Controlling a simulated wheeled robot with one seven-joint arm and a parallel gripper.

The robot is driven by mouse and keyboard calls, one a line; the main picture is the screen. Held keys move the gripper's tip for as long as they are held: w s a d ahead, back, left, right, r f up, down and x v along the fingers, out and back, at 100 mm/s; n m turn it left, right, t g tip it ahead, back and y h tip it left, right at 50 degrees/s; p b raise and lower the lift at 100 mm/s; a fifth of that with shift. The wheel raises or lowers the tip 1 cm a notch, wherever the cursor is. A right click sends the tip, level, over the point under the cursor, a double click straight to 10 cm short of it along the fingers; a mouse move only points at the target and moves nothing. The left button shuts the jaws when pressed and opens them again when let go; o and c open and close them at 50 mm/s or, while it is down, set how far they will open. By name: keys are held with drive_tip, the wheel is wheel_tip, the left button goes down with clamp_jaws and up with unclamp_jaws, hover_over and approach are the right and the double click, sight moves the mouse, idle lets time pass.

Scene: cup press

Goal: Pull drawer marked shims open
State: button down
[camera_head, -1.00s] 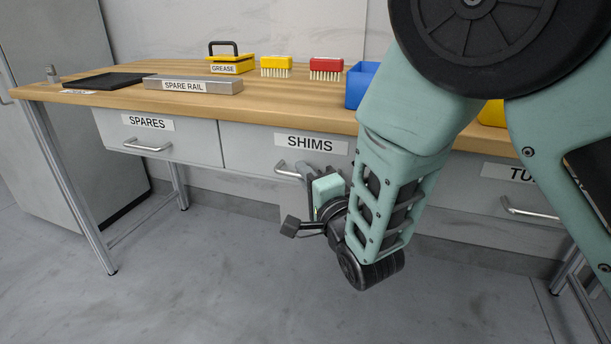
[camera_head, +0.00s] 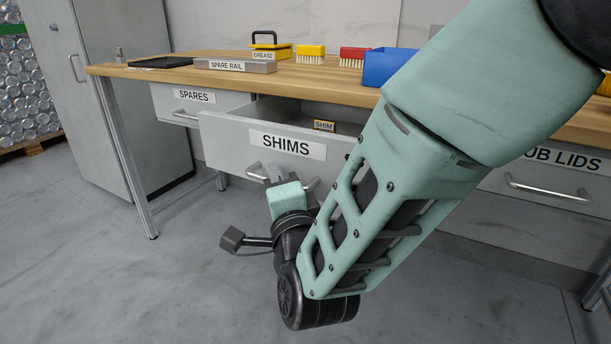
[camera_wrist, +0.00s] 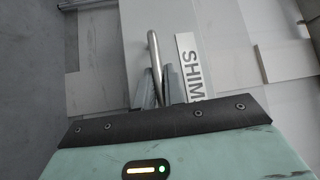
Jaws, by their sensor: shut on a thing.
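The drawer marked SHIMS (camera_head: 222,138) stands pulled out from under the bench in the head view. Its inside shows, with a small box labelled SHIM (camera_head: 324,126) at the back right. My gripper (camera_head: 272,172) is at the drawer front, below the label, shut on the metal handle (camera_head: 311,184). My arm hides the right part of the drawer. In the wrist view, the handle (camera_wrist: 153,45) runs between my two fingers (camera_wrist: 156,88), beside the SHIMS label (camera_wrist: 188,65).
The SPARES drawer (camera_head: 215,103) is shut at the left, and another drawer (camera_head: 590,185) is at the right. The wooden bench top (camera_head: 135,73) holds a spare rail (camera_head: 236,66), a grease box, brushes and a blue bin (camera_head: 387,68). The floor in front is clear.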

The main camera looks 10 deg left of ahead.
drive_tip(key=s+a+b, duration=0.2)
drive_tip(key=s+a, duration=0.1)
drive_tip(key=s, duration=0.7)
drive_tip(key=shift+s+a, duration=0.2)
drive_tip(key=shift+a, duration=0.15)
drive_tip(key=c, duration=1.5)
unclamp_jaws()
drive_tip(key=shift+f, duration=0.1)
